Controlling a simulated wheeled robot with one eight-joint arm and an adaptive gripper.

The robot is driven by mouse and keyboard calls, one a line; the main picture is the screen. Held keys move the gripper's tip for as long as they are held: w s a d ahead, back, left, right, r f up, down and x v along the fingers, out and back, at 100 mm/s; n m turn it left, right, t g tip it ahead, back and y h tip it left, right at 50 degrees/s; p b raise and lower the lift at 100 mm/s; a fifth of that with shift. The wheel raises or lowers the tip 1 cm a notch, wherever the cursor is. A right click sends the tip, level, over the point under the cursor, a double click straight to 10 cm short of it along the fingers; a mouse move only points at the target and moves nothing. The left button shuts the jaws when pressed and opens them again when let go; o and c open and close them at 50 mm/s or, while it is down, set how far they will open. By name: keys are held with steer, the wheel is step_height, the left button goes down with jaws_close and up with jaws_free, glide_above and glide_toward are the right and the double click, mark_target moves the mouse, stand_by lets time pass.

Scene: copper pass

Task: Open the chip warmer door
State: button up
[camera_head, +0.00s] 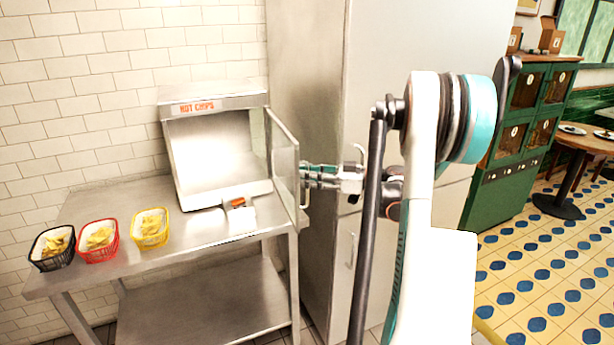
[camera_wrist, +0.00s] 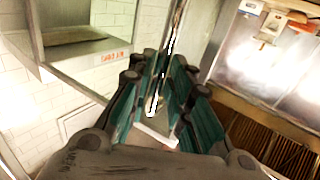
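The chip warmer (camera_head: 213,155), a metal cabinet marked "HOT CHIPS", stands on the steel table against the tiled wall. Its glass door (camera_head: 285,163) is swung out at the right side, standing well away from the front, so the front is open. My gripper (camera_head: 305,175) is at the free edge of the door, coming from the right. In the wrist view my gripper (camera_wrist: 166,88) has its teal-sided fingers close on both sides of the slim upright door edge and handle (camera_wrist: 162,75). The exact contact at the fingertips is partly hidden.
Black (camera_head: 52,246), red (camera_head: 98,240) and yellow (camera_head: 150,228) baskets of chips stand left on the steel table (camera_head: 200,255). A small orange-and-white item (camera_head: 238,212) sits before the warmer. A tall steel cabinet (camera_head: 310,60) stands close behind my arm. Tiled floor (camera_head: 545,270) is clear at right.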

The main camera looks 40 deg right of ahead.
steer(key=shift+w, duration=0.15)
steer(key=v, duration=1.2)
stand_by(0.3)
